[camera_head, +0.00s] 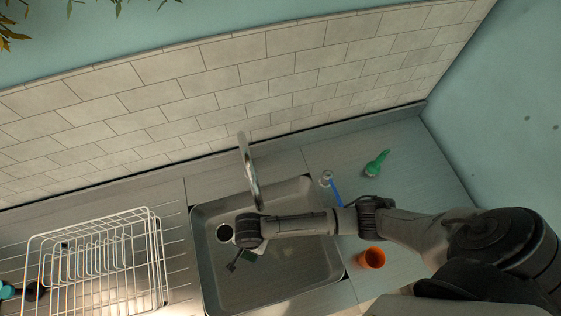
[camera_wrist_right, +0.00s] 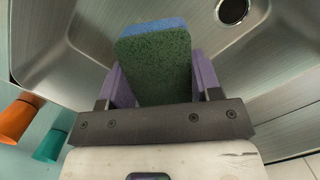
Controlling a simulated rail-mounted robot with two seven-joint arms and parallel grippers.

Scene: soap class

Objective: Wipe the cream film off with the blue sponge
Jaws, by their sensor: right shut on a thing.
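The blue sponge (camera_wrist_right: 155,62) has a dark green scouring face and a blue edge. In the right wrist view it sits between the purple fingers of my right gripper (camera_wrist_right: 160,85), which is shut on it. In the head view my right arm reaches over the sink basin (camera_head: 225,290), and the gripper (camera_head: 238,262) is low over its floor. The sponge shows there only as a small dark green patch (camera_head: 250,257), mostly covered by my wrist. I cannot tell whether it touches the basin. No cream film can be made out clearly. My left gripper is not in view.
A chrome faucet (camera_head: 249,170) stands behind the basin. A white wire dish rack (camera_head: 160,265) is on the left. An orange cup (camera_head: 371,258), a green bottle-like item (camera_head: 376,163) and a clear item with a blue stick (camera_head: 337,192) are on the right counter. A drain (camera_wrist_right: 233,10) is near the sponge.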

